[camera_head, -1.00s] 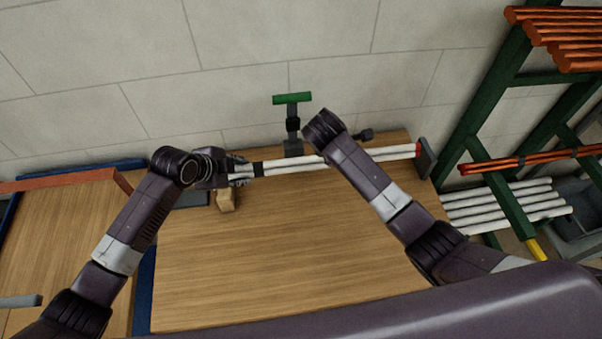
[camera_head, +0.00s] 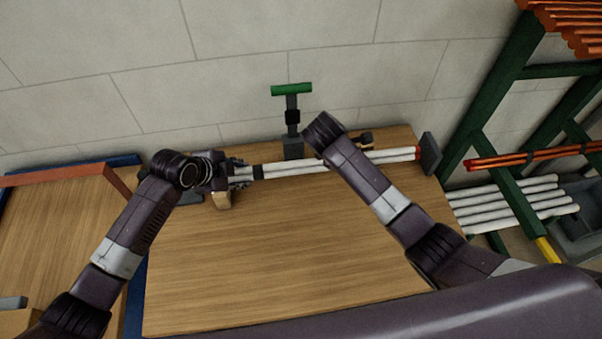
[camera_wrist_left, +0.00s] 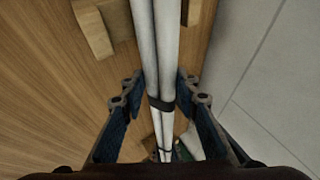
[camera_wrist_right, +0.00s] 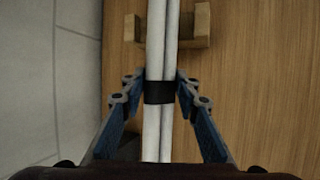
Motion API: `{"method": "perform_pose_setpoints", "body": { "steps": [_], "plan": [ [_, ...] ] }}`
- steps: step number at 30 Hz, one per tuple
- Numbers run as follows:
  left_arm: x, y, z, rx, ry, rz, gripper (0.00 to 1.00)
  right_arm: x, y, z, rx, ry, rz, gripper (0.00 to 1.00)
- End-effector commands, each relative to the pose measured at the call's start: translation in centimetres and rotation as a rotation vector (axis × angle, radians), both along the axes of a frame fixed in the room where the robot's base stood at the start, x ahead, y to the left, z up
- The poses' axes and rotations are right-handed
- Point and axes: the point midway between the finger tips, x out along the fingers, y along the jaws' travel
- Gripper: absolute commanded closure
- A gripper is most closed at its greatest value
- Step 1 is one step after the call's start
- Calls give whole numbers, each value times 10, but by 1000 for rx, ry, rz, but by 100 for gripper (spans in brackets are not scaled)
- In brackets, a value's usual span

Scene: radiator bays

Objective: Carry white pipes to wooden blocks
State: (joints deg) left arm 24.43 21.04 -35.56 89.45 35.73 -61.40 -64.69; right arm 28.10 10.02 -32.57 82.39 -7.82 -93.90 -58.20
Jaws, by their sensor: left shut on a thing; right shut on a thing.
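A pair of white pipes (camera_head: 295,167) with black bands lies crosswise near the back of the wooden table. My left gripper (camera_head: 240,174) is shut on the pipes near their left part; its fingers straddle them in the left wrist view (camera_wrist_left: 160,88). My right gripper is shut on the pipes at a black band in the right wrist view (camera_wrist_right: 158,90); my right arm hides it in the head view. One wooden block (camera_head: 222,201) sits below my left gripper, beside the pipes in the left wrist view (camera_wrist_left: 95,28). Another notched block (camera_wrist_right: 198,25) shows beneath the pipes.
A green-topped stand (camera_head: 292,118) is behind the pipes, and a grey end plate (camera_head: 430,154) is at the table's right edge. A green rack (camera_head: 500,175) with orange and white pipes stands at right. The front of the table (camera_head: 270,260) is clear.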

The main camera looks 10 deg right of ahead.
Motion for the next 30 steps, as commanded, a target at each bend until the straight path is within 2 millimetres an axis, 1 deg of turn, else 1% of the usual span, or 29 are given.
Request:
{"method": "perform_pose_setpoints", "body": {
  "steps": [1,4,5,9,20,23,26,30],
  "plan": [
    [1,0,-4,-2,-4,1,100,0,0,-6,-1,1,0,100],
    [1,0,-9,-2,-4,1,100,0,0,-11,-1,1,0,100],
    [1,0,-7,-1,-3,1,69,0,0,-9,0,1,1,69],
    [1,0,-7,0,-2,1,54,0,0,-8,0,1,1,54],
    [-1,2,-4,0,-1,0,54,0,0,-7,0,0,0,54],
    [-4,6,3,1,-3,1,54,0,0,-7,0,0,0,54],
    [-11,11,15,1,-4,0,54,0,0,-7,0,0,0,54],
    [-23,22,36,2,-4,0,54,0,0,-7,0,0,0,54]
  ]
}}
